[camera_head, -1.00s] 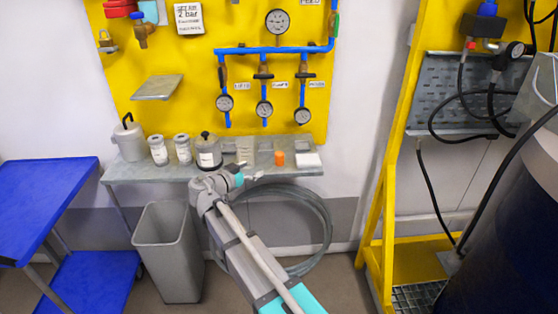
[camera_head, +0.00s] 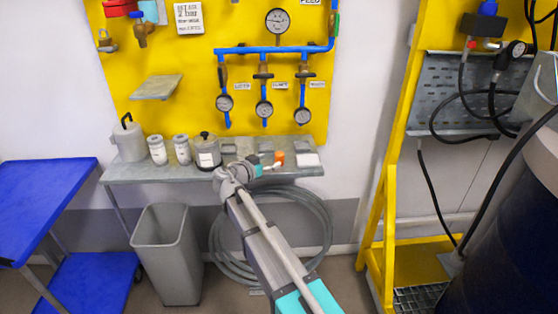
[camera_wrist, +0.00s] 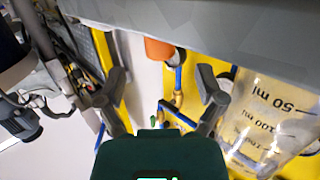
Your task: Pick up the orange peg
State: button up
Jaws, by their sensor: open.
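The orange peg (camera_head: 279,158) stands on the grey shelf (camera_head: 150,174) below the yellow panel, near the shelf's right end. My gripper (camera_head: 273,166) is just in front of it in the head view. In the wrist view the orange peg (camera_wrist: 159,50) shows at the top, against the grey shelf edge, and looks upside down. My open gripper (camera_wrist: 161,78) has its two dark fingers spread to either side of the line to the peg. The peg appears just beyond the fingertips, with nothing between them. Whether a finger touches it I cannot tell.
A clear measuring beaker (camera_wrist: 275,115) is close to the right finger in the wrist view. A lidded jar (camera_head: 207,155), white bottles (camera_head: 158,151) and a grey can (camera_head: 128,142) stand left on the shelf. A white block (camera_head: 306,159) lies right of the peg.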

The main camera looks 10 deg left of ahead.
aim_at(276, 157)
jog(key=shift+b+x, duration=0.45)
jog(key=shift+x, duration=2.3)
grip_shut()
